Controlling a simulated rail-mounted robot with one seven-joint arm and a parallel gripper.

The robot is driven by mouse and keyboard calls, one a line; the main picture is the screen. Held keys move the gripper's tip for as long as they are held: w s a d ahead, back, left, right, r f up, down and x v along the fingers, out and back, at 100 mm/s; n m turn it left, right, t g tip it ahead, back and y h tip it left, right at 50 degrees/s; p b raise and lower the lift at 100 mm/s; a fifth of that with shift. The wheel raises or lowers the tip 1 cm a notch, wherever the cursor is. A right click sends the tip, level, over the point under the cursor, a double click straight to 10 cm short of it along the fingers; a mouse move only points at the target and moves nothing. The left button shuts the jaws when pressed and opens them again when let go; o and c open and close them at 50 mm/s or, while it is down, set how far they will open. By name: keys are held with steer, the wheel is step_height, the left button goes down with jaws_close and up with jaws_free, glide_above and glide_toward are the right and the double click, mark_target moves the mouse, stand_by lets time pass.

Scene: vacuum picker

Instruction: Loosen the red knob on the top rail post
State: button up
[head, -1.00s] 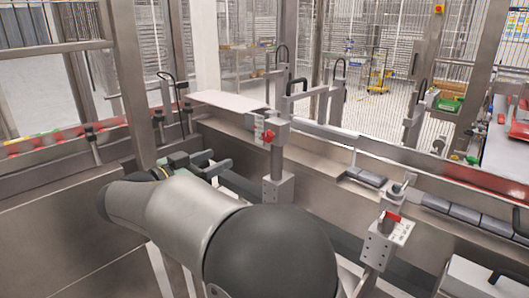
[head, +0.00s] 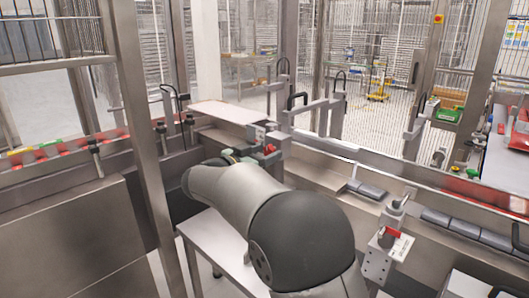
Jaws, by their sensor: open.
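The red knob (head: 270,149) sits on the front of the block at the top of the rail post (head: 257,134), near the middle of the head view. My gripper (head: 257,154) is at the knob, just left of and below it, with its fingers pointing right. It is open. My arm hides the lower post and part of the gripper, so I cannot tell whether the fingers touch the knob or stand around it.
A second post with a red part (head: 388,234) stands at right front. A steel frame upright (head: 140,130) stands at left.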

steer(key=shift+w, duration=0.1)
steer(key=c, duration=1)
